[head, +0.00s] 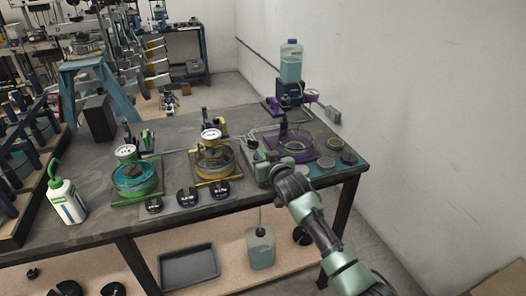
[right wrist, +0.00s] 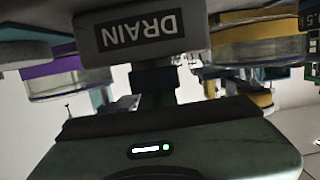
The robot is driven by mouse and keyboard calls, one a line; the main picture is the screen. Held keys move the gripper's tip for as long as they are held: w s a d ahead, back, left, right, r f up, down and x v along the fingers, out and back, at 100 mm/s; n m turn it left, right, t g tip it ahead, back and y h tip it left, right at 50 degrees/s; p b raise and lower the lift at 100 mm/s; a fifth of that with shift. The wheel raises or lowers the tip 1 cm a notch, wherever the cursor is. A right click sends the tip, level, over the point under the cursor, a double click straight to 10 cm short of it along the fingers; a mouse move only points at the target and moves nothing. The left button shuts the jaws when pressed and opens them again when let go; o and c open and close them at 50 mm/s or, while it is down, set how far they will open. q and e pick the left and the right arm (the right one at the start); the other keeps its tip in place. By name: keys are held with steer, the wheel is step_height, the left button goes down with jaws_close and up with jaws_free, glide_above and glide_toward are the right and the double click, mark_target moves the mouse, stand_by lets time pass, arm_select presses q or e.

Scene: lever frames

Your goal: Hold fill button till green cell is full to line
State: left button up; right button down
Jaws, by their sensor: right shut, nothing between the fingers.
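The green cell (head: 137,182) is a round clear dish with a green rim and teal liquid, at the left of the bench in the head view. Its fill line is too small to make out. My right gripper (head: 263,170) is shut and empty, between the yellow cell (head: 214,162) and the purple cell (head: 296,148), well right of the green cell. In the right wrist view, a grey block marked DRAIN (right wrist: 140,30) appears upside down close to the gripper. I cannot make out a fill button. My left gripper is out of view.
A bottle of teal liquid (head: 291,66) stands on a purple-based stand at the back right. A white squeeze bottle (head: 66,201) stands at the bench's left. Black discs (head: 187,198) lie along the front edge. A jug (head: 261,248) sits on the lower shelf.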

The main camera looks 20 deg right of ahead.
step_height(320, 180, up, 4)
steer(key=p, duration=0.4)
steer(key=shift+w+a+f, duration=0.1)
steer(key=shift+f, duration=0.15)
steer(key=b+v, duration=0.1)
steer(key=v, duration=0.9)
steer(key=shift+r, duration=0.3)
